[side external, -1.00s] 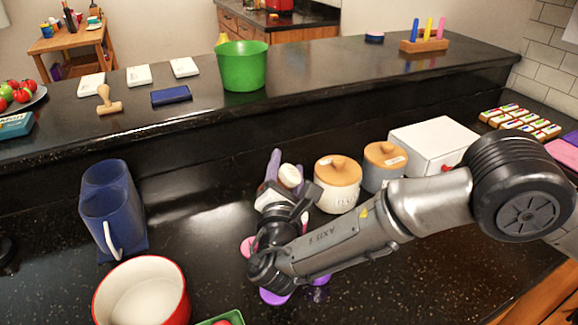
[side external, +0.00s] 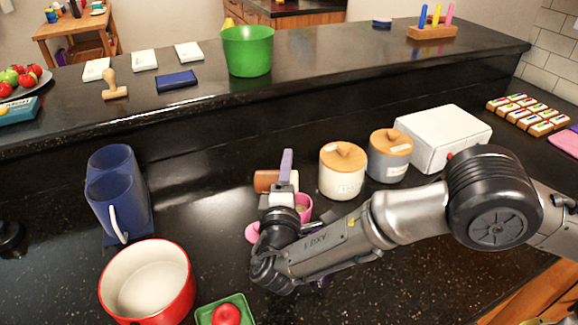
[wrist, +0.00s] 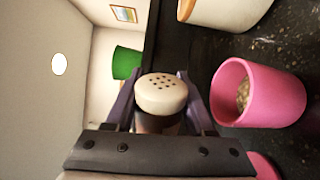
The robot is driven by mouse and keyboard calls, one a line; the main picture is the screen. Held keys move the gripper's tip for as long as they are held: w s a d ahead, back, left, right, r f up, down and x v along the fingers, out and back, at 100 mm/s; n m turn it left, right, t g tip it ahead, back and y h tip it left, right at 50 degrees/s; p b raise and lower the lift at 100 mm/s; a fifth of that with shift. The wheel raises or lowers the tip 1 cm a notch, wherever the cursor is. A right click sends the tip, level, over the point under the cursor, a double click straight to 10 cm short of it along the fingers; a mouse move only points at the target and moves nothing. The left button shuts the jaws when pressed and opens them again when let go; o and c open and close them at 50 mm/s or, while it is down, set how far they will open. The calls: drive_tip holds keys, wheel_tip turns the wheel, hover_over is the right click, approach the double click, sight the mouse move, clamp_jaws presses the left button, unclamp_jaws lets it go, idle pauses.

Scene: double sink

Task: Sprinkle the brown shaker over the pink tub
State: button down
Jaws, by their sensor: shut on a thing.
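The brown shaker (side external: 264,181) is held by my gripper (side external: 287,180), which is shut on it. In the side view its brown body lies about level, sticking out to the left of the fingers. In the wrist view the shaker's pale holed cap (wrist: 162,92) shows between the two fingers (wrist: 160,105). The pink tub (side external: 304,206) stands on the counter, partly hidden behind my gripper and wrist. In the wrist view the pink tub (wrist: 275,97) is apart from the shaker, with grainy brownish contents inside. I cannot tell whether anything falls from the cap.
Two lidded canisters (side external: 342,172) and a white box (side external: 443,138) stand to the right. A blue double holder (side external: 118,195) is at left. A red pot (side external: 149,282) and green tray (side external: 226,309) are in front. Another pink piece (side external: 252,233) lies near my wrist.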

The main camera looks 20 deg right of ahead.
drive_tip(key=shift+m, duration=0.3)
wheel_tip(320, 180, up, 5)
wheel_tip(320, 180, down, 5)
drive_tip(key=shift+f, duration=0.1)
idle(0.3)
wheel_tip(320, 180, up, 5)
wheel_tip(320, 180, down, 5)
drive_tip(key=shift+r, duration=0.1)
